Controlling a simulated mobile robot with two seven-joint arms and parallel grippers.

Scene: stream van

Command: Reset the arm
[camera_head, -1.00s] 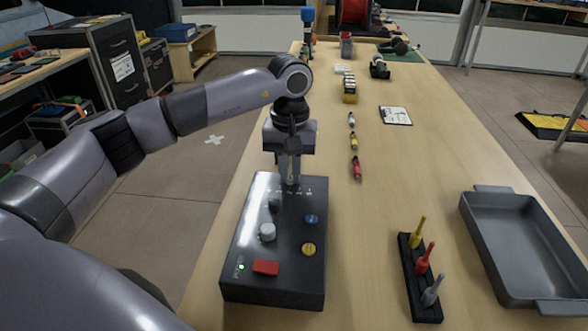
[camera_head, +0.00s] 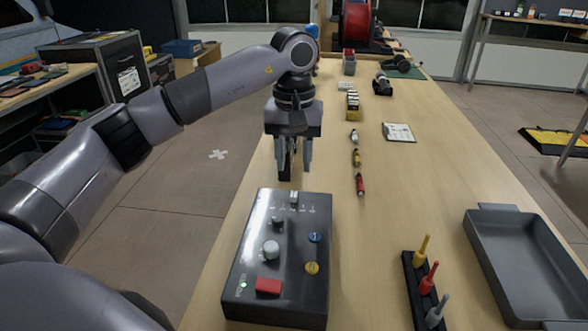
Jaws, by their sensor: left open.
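My left arm comes in from the left. Its gripper (camera_head: 294,172) points down, open and empty, above the table just beyond the far edge of a dark control box (camera_head: 245,255). The fingers are apart, and I see nothing between them. The box carries a small light slider (camera_head: 294,197) near its far edge, a dark knob, a light grey knob (camera_head: 270,249), blue and yellow round buttons, a red rectangular switch (camera_head: 268,287) and a lit green light. My right gripper is not in view.
A black rack (camera_head: 408,275) with yellow, red and grey pegs stands right of the box. A grey tray (camera_head: 483,212) is at the right edge. The table's middle right is clear.

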